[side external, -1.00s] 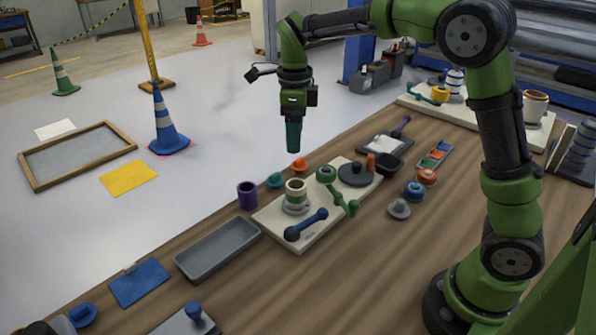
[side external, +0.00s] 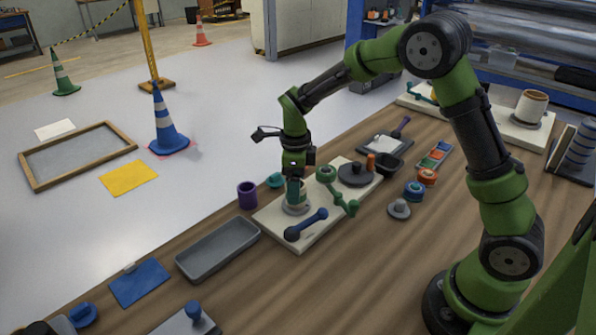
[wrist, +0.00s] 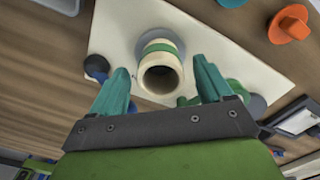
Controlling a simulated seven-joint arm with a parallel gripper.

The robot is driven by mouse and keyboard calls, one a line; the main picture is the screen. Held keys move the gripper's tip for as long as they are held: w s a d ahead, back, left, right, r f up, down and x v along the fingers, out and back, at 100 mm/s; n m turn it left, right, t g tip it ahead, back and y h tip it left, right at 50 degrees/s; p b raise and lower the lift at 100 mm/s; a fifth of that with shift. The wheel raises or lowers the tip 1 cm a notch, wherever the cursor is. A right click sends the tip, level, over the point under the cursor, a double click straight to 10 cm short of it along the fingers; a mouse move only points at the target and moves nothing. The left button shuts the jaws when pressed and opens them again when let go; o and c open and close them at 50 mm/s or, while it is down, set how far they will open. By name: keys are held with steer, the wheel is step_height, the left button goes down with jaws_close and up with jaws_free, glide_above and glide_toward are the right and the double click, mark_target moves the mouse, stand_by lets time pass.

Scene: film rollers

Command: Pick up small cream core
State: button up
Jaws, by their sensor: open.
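The small cream core (wrist: 162,74) is a hollow cream cylinder with a green band. It stands on a grey round base (side external: 295,208) on the cream board (side external: 307,233). In the side view my gripper (side external: 294,193) is down over the core and hides most of it. In the wrist view my gripper (wrist: 168,88) is open, with one teal finger on each side of the core. Whether the fingers touch it I cannot tell.
A blue-handled tool (side external: 306,224) and a green crank (side external: 340,193) lie close by on the board. A purple cup (side external: 248,194) stands left of the board, and a grey tray (side external: 217,248) lies at the front left.

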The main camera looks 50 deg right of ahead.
steer(key=shift+f, duration=1.4)
steer(key=c, duration=1)
